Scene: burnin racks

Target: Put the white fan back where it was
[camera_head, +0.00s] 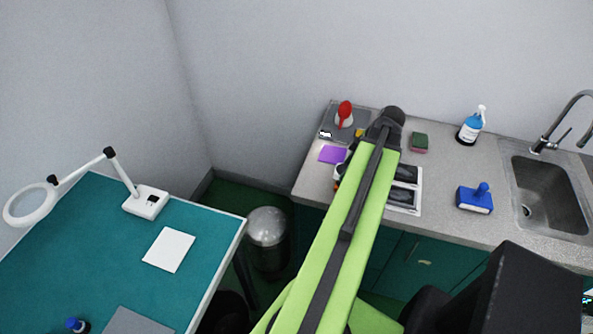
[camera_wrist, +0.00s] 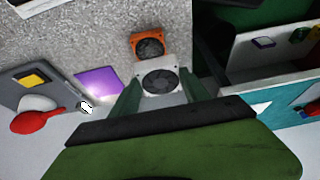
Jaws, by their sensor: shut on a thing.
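The white fan (camera_wrist: 161,76), a square frame with a dark rotor, sits between the fingers of my gripper (camera_wrist: 160,92) in the wrist view. My gripper is shut on it. An orange fan (camera_wrist: 149,46) of similar shape lies on the speckled grey counter just beyond it. I cannot tell whether the white fan touches the counter. In the head view, my arm hides most of the gripper and the white fan over the left part of the counter (camera_head: 313,183).
A purple square (camera_head: 332,154) and a grey plate (camera_head: 357,119) bearing a red-and-white item (camera_head: 344,113) lie close by. A sponge (camera_head: 419,142), spray bottle (camera_head: 470,126), blue-handled block (camera_head: 475,198) and sink (camera_head: 548,190) are rightward. A teal table (camera_head: 90,235) stands left, with a bin (camera_head: 267,238) between.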

